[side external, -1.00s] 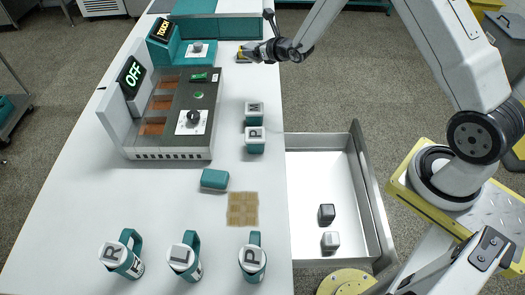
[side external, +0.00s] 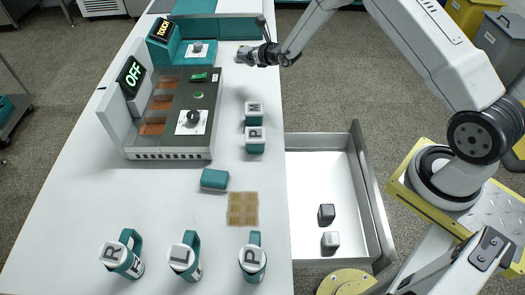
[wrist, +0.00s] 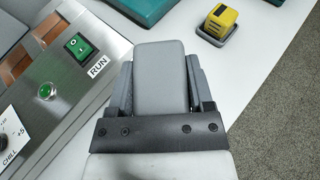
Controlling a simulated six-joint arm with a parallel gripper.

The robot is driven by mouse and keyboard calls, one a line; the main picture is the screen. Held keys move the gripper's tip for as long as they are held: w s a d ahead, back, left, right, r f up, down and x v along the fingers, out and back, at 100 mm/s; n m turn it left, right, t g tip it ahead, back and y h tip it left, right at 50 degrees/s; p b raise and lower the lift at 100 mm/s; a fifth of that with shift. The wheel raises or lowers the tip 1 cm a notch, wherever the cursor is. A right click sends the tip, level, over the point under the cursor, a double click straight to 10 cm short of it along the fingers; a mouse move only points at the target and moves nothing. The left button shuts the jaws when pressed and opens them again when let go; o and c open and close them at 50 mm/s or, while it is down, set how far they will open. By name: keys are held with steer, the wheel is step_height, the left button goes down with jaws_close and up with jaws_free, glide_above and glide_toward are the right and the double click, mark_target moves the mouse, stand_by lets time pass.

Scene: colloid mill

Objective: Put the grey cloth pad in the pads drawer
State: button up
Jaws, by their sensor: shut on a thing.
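The grey cloth pad (wrist: 163,75) is a rounded grey block between the two fingers of my gripper (wrist: 160,85) in the wrist view. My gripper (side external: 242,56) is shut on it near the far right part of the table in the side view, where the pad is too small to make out. An open white drawer (side external: 313,170) sticks out from the table's right side. A dark block (side external: 326,214) and a light grey block (side external: 330,242) are in its near part; no label on the drawer is visible.
The mill (side external: 170,120) stands left of my gripper. Two lettered teal-and-white containers (side external: 255,140) stand near the table edge. A teal block (side external: 214,179), a tan square (side external: 243,209) and several mugs (side external: 185,258) are nearer. A yellow-and-grey object (wrist: 219,24) lies beyond the pad.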

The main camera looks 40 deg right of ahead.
steer(key=x, duration=0.6)
glide_above(234, 74)
steer(key=shift+s+a+f, duration=0.1)
steer(key=shift+s+f, duration=0.1)
steer(key=shift+f, duration=1.15)
steer(key=shift+s+f, duration=0.15)
steer(key=shift+f, duration=1.25)
steer(key=shift+f, duration=0.2)
steer(key=shift+w+f, duration=0.1)
steer(key=shift+w, duration=0.05)
steer(key=shift+f, duration=1.55)
steer(key=shift+f, duration=0.15)
steer(key=o, duration=1.2)
steer(key=shift+r, duration=0.2)
